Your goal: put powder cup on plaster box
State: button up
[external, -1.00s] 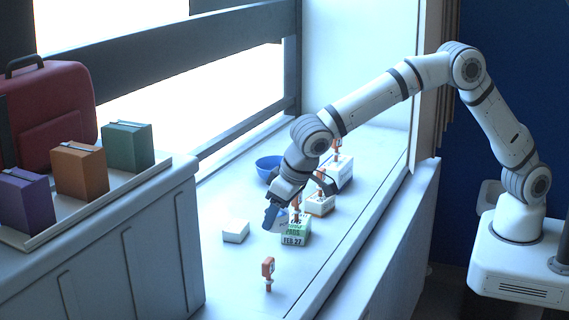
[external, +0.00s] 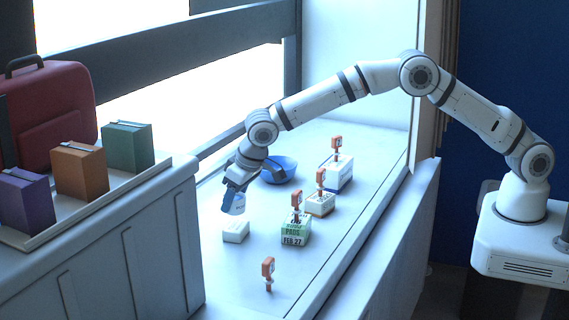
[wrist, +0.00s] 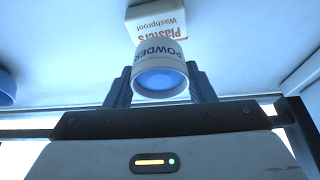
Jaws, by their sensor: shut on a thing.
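The powder cup (wrist: 160,75) is white with dark POWDER lettering and a blue round end. My gripper (wrist: 160,90) is shut on it, one finger on each side. In the external view the cup (external: 238,204) hangs below my gripper (external: 238,188), above the counter. The plaster box (wrist: 157,20) is white with red "Plasters Washproof" print and shows just beyond the cup. In the external view the plaster box (external: 236,231) is the small white box lying flat, just under the cup. The cup looks close above it; whether they touch is hard to tell.
A blue bowl (external: 279,171) stands behind. To the right are a green-labelled pads box (external: 295,234), a small box (external: 320,205) and a blue-white box (external: 339,176), with orange-red clips above. Another clip (external: 268,274) stands in front. The counter left of it is clear.

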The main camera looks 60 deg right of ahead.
aim_at(235, 211)
jog(key=shift+f+p, duration=0.4)
jog(key=shift+f, duration=1.4)
jog(key=shift+f, duration=0.1)
jog(key=o, duration=1)
jog(key=shift+c, duration=0.2)
